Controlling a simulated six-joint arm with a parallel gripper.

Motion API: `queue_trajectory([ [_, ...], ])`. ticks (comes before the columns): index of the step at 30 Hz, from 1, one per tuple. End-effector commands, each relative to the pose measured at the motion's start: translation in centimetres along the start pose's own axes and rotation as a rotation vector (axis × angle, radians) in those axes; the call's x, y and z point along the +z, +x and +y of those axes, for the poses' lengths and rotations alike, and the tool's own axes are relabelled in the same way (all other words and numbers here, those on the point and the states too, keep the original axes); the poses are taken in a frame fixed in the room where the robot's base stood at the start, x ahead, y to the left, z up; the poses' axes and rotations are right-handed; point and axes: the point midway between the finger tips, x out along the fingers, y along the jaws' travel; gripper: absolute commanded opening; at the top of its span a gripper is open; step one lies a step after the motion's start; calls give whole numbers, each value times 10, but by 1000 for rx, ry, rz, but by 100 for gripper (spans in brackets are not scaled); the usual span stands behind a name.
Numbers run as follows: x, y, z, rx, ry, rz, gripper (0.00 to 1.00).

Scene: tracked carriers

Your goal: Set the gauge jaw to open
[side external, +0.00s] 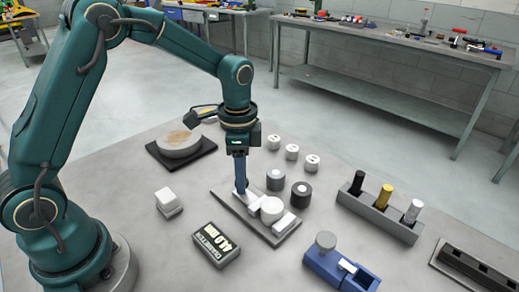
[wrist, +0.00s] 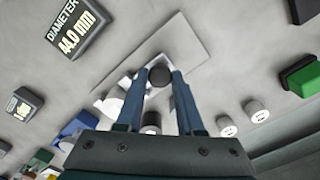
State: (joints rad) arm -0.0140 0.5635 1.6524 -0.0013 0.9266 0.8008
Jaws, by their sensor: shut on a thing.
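The gauge is a flat grey plate (side external: 284,236) with white blocks on it and a white cylinder (side external: 271,208) between them. In the wrist view its plate (wrist: 190,45) lies beyond the fingers. My gripper (side external: 240,190) reaches down at the gauge's far-left end. In the wrist view my gripper (wrist: 157,74) has its two blue fingers on either side of a dark round knob (wrist: 160,77), shut on it. The fingers hide part of the jaw. A display box (side external: 216,243) in front of the gauge reads diameter 44.0 mm in the wrist view (wrist: 76,30).
A rack (side external: 400,231) holds black, yellow and silver pegs. A blue fixture (side external: 325,268) is at front right. A white block (side external: 168,202) and a round disc (side external: 180,146) are left.

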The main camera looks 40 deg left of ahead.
Motion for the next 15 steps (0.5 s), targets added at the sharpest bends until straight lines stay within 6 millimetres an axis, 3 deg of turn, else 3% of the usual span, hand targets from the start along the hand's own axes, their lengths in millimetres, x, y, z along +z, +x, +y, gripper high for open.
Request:
queue_trajectory([
  [6,21,-2,-23,-3,-7,2,0],
  [15,28,-1,-29,-8,0,-1,0],
])
